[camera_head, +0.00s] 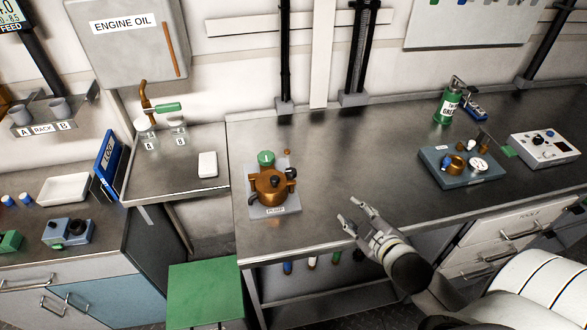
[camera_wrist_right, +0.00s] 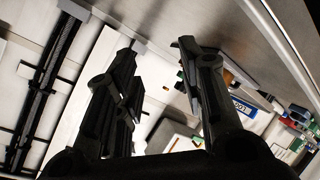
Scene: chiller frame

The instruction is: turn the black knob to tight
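A brass pump (camera_head: 270,187) stands on a grey plate labelled PUMP, on the steel bench. A black knob (camera_head: 291,173) sits at the pump's right side, and a green knob (camera_head: 266,158) stands behind it. A smaller dark part (camera_head: 252,200) shows at its front left. I cannot read any knob's setting. My right gripper (camera_head: 347,213) is over the bench's front part, to the right of the pump and apart from it. Its fingers are spread and empty in the right wrist view (camera_wrist_right: 156,50). My left gripper is not in view.
A blue-grey block (camera_head: 460,166) with a gauge, a white control box (camera_head: 545,149) and a green grease bottle (camera_head: 450,104) stand on the right of the bench (camera_head: 350,150). Another block with black knobs (camera_head: 68,231) is at the far left. The bench between pump and gauge block is clear.

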